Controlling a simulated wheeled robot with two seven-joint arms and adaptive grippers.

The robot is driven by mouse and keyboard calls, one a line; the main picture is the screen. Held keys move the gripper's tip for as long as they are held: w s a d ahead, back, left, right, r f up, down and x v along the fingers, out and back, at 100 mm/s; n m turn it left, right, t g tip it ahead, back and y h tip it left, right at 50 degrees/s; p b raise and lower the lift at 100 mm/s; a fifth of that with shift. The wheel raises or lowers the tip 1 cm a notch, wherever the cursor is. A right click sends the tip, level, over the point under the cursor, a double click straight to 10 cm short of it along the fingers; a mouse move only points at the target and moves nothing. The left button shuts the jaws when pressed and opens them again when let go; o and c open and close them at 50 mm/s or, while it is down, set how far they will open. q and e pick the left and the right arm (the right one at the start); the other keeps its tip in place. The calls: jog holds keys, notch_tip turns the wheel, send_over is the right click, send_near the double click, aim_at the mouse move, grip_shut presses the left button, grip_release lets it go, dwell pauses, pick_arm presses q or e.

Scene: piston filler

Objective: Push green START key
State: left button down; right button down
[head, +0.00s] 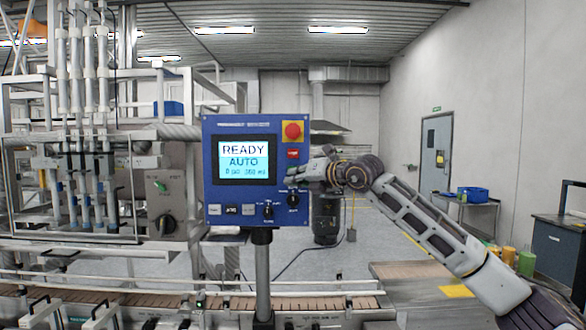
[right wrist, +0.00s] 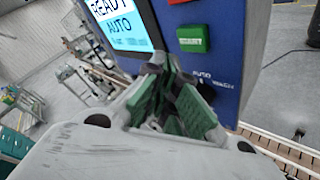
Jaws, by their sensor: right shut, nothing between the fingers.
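The blue control panel (head: 237,125) stands on a grey post, with a lit screen (head: 243,163) reading READY and AUTO. In the right wrist view, the green key (right wrist: 193,38) sits on the panel face, right of the screen and below a red key (right wrist: 180,1). In the head view my right gripper hides the green key. My right gripper (head: 302,172) is shut and empty, close in front of the panel's right side. In the right wrist view its fingers (right wrist: 165,75) lie below and left of the green key. I cannot tell whether they touch the panel. My left gripper is out of view.
A red emergency button (head: 292,131) sits above a small red key (head: 293,154). A conveyor (head: 180,296) runs below, and the filler frame (head: 85,150) stands left.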

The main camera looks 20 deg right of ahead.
jog(key=shift+w+d+p, duration=0.25)
jog(key=shift+w+p, duration=0.05)
jog(key=shift+w, duration=0.5)
jog(key=shift+w+d, duration=0.2)
jog(key=shift+w, duration=0.6)
dwell(2.1)
jog(key=shift+s, duration=0.1)
jog(key=shift+s+a+b, duration=0.2)
jog(key=shift+s+b, duration=0.35)
jog(key=shift+s, duration=0.15)
